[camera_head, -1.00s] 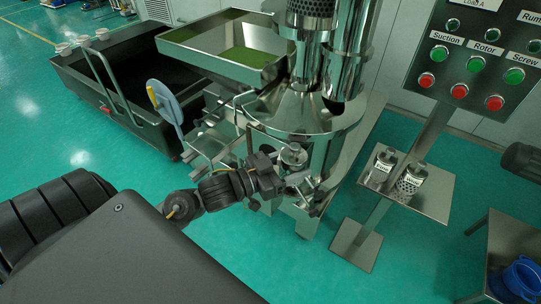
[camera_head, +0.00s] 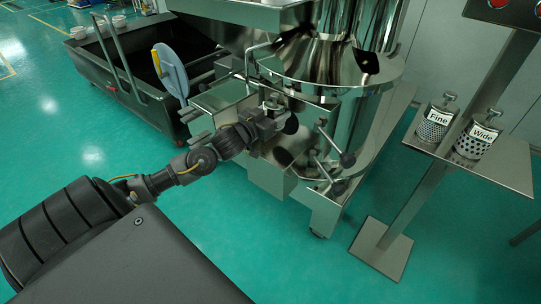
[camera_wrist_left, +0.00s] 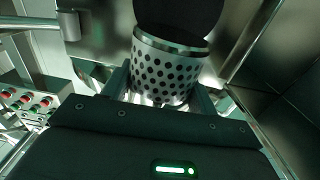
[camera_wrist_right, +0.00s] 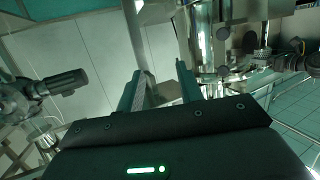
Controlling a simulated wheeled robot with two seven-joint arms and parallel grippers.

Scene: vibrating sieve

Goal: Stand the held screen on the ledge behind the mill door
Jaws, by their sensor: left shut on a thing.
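My left gripper (camera_head: 276,114) is at the front of the polished steel mill (camera_head: 335,60), among its open door parts and clamp knobs. In the left wrist view its fingers (camera_wrist_left: 162,92) are shut on the screen (camera_wrist_left: 168,68), a steel cylinder with wide round holes and a plain rim. A dark round shape (camera_wrist_left: 180,12) lies just beyond the rim. In the head view the screen is mostly hidden by the gripper, and I cannot make out the ledge. My right gripper (camera_wrist_right: 160,82) is open and empty in the right wrist view; it is outside the head view.
Sample screens marked Fine (camera_head: 434,124) and Wide (camera_head: 477,137) stand on a steel shelf (camera_head: 510,165) to the right. A clamp knob (camera_head: 348,160) sticks out from the mill. A dark trolley (camera_head: 85,62) stands left. The green floor in front is clear.

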